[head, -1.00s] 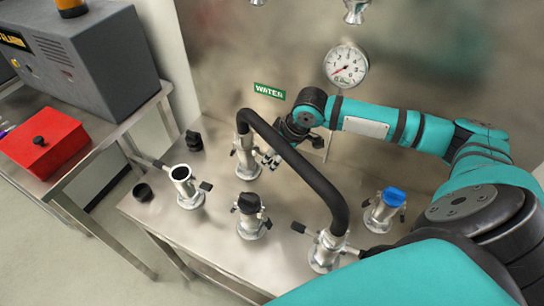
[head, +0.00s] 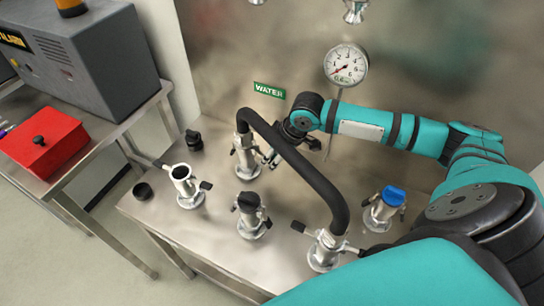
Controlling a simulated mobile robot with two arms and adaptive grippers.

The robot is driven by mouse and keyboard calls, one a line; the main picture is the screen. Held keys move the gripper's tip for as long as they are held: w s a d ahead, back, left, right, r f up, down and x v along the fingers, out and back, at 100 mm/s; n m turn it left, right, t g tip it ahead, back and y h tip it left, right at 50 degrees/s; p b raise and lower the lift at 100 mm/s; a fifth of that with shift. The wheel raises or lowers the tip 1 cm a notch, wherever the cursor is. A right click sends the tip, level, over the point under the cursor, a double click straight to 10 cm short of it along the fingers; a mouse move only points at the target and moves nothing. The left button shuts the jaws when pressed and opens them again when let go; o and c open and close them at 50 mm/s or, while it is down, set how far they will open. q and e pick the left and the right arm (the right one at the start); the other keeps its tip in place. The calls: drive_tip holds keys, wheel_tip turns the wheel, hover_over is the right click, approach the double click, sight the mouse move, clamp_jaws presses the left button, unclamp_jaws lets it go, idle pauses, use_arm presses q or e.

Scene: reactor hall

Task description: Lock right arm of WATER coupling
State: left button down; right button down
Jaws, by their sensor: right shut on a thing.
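The WATER coupling (head: 246,160) is a metal fitting on the steel bench below the green WATER sign (head: 269,91). One end of a black hose (head: 298,162) sits on it. The hose arches to another metal coupling (head: 326,250) at the front. My right gripper (head: 272,156) reaches in from the right behind the hose, at the right side of the WATER coupling. It is shut on the coupling's right arm, though the hose and the gripper hide most of that arm. My left gripper is not in view.
An open coupling (head: 187,187), a black-capped one (head: 251,215) and a blue-capped one (head: 384,209) stand on the bench. Two loose black caps lie at the left. A gauge (head: 346,65) is on the wall. A red box (head: 42,142) sits on the left table.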

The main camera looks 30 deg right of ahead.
drive_tip(key=shift+f, duration=0.15)
drive_tip(key=shift+f+t+y+b, duration=0.5)
drive_tip(key=shift+t+b, duration=0.05)
drive_tip(key=shift+t, duration=0.35)
drive_tip(key=shift+w+a+f+t+y+b, duration=0.1)
drive_tip(key=shift+w+f+t+y+b, duration=0.1)
drive_tip(key=shift+f+t+y+b, duration=0.5)
drive_tip(key=t+b, duration=0.1)
drive_tip(key=t+y, duration=0.1)
drive_tip(key=shift+w+a+f+t+b, duration=0.2)
drive_tip(key=shift+w+t+b, duration=0.1)
drive_tip(key=shift+w+b, duration=0.1)
drive_tip(key=shift+w+a+t+y+b, duration=0.1)
drive_tip(key=shift+t+y+b, duration=0.2)
drive_tip(key=c, duration=1.2)
unclamp_jaws()
